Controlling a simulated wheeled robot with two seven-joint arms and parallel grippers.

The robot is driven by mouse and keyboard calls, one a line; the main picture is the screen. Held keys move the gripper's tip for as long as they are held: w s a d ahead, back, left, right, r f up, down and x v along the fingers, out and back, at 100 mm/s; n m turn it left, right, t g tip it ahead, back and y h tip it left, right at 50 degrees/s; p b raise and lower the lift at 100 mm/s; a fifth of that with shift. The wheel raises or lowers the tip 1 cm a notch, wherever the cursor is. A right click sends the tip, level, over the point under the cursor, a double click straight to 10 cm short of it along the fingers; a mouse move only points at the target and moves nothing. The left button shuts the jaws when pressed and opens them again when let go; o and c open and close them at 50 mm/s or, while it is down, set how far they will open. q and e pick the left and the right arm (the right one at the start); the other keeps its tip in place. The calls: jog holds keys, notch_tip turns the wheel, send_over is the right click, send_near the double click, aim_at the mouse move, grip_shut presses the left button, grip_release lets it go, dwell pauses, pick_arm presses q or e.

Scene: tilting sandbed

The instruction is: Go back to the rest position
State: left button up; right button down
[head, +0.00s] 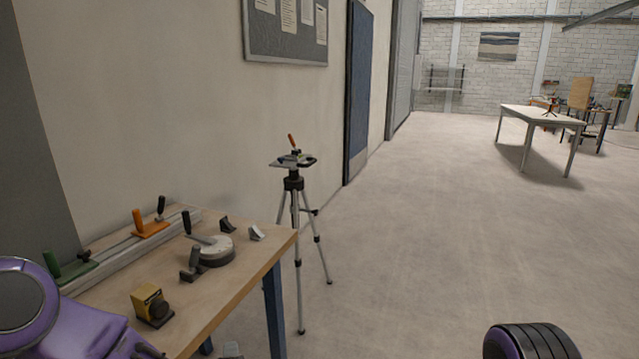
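Neither of my grippers shows clearly in the head view. A purple part of my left arm comes in at the lower left corner, over the near left end of the wooden workbench (215,303). A dark ribbed part with a purple edge, seemingly of my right arm, shows at the bottom right over the floor. Whether either gripper holds anything is hidden.
The bench carries a metal rail (125,252) with green and orange clamps, a round grey device (214,252) and a yellow-black block (150,305). A tripod (293,183) stands just beyond it. Open floor (430,220) lies right; a white table (540,116) stands far back.

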pick_arm(q)
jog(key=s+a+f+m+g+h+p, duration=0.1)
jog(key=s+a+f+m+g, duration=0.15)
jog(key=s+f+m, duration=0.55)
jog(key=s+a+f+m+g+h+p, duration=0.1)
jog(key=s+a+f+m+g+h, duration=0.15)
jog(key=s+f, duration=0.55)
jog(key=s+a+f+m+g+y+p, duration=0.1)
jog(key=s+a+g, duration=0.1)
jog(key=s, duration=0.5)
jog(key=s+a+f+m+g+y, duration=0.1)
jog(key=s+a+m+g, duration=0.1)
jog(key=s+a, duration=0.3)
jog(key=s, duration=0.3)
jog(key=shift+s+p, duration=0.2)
jog(key=shift+p, duration=0.15)
